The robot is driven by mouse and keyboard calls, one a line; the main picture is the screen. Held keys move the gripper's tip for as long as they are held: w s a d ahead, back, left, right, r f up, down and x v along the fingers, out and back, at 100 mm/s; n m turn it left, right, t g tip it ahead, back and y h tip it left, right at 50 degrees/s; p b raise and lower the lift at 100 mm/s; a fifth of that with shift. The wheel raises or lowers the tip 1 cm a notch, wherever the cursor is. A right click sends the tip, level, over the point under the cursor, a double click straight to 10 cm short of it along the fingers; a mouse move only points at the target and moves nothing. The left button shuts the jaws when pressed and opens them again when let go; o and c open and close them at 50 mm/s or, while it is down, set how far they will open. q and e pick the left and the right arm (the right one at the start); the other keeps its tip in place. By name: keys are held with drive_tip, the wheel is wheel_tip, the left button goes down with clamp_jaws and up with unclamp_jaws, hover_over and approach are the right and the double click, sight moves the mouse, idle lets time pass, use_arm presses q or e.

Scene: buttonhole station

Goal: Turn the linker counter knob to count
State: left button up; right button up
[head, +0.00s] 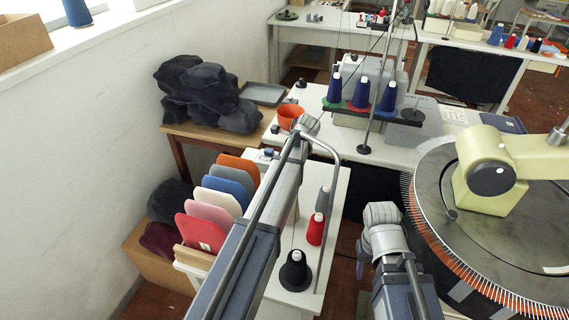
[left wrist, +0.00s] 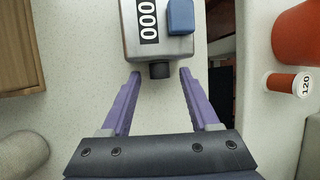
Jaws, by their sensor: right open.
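In the left wrist view a grey metal counter box (left wrist: 158,48) shows a display reading 000 and a blue block (left wrist: 180,17) on its right side. A dark round knob (left wrist: 160,71) sticks out of its near face. My left gripper (left wrist: 160,76) is open, with one purple finger to each side of the knob and visible gaps between. In the head view my left arm hides most of the counter's area and the left gripper. My right gripper (head: 361,262) hangs by the dark gap right of the narrow table, small and partly hidden by its arm.
An orange bowl (head: 290,118) stands beyond the counter area; a spool labelled 120 (left wrist: 290,83) is right of the counter. Red (head: 315,231) and black (head: 295,272) cones stand on the narrow table. Coloured panels (head: 210,208) stand at left. The round linking machine (head: 455,250) fills the right.

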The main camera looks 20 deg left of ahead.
use_arm(q)
clamp_jaws()
drive_tip(key=shift+s, duration=0.1)
idle(0.3)
drive_tip(key=shift+s+f, duration=0.15)
drive_tip(key=shift+s, duration=0.05)
drive_tip(key=t+b, duration=0.4)
drive_tip(key=shift+s+f+n, duration=0.3)
drive_tip(key=shift+s+n, duration=0.1)
drive_tip(key=shift+w+r+t+b, duration=0.1)
drive_tip(key=shift+r+t+b, duration=0.05)
drive_tip(key=shift+t+b, duration=0.25)
drive_tip(key=shift+w+r, duration=0.1)
drive_tip(key=shift+o, duration=0.2)
unclamp_jaws()
